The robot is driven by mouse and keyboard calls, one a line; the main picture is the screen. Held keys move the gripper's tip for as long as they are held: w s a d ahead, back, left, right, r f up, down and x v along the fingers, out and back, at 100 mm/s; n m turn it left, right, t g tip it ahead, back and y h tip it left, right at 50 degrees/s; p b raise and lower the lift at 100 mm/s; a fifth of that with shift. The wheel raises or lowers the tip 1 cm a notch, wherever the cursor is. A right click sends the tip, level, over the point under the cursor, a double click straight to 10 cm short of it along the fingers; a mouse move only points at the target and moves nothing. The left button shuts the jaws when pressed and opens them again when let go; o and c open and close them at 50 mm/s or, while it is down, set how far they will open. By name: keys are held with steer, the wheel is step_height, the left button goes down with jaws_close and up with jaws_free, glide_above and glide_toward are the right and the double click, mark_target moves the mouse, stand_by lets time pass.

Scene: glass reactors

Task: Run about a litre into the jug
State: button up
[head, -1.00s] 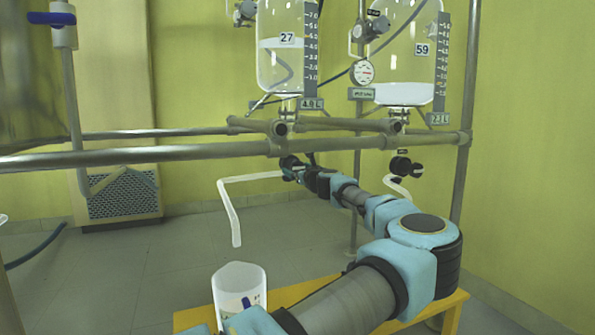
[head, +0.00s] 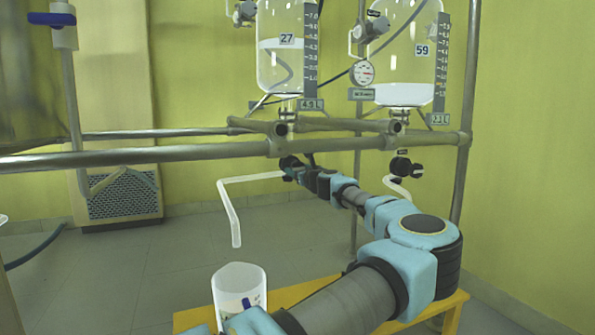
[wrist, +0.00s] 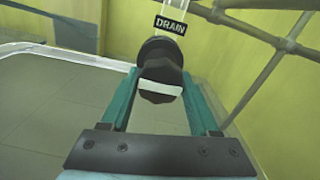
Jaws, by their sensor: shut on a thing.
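My gripper (head: 293,169) is at the drain valve under the glass reactor marked 27 (head: 280,62). In the wrist view its two teal fingers (wrist: 160,88) are shut on the black drain knob (wrist: 160,62), which has a pale bar lying nearly level across it. A label reading DRAIN (wrist: 170,25) is just above. A white outlet tube (head: 229,205) runs left from the valve and bends down, its open end above the jug (head: 240,287). I see no stream at its end. The jug's lower part is hidden by my arm. The reactor's readout (head: 312,104) looks like 4.9 L.
The jug stands on a yellow stool (head: 300,292). A second reactor, marked 59 (head: 408,75), hangs to the right with its own black valve (head: 404,167). A metal rail (head: 150,153) crosses in front. The floor at left is mostly clear.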

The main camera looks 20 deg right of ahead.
steer(key=n, duration=0.6)
steer(key=shift+d+b, duration=0.1)
steer(key=shift+b, duration=0.2)
steer(key=n+b, duration=0.1)
steer(key=n, duration=0.4)
steer(key=n+b, duration=0.2)
steer(key=n, duration=0.4)
steer(key=shift+b, duration=0.35)
steer(key=n+b, duration=0.2)
steer(key=n, duration=0.3)
steer(key=shift+r, duration=0.15)
steer(key=shift+n, duration=0.3)
steer(key=o, duration=1.4)
steer(key=shift+r, duration=0.15)
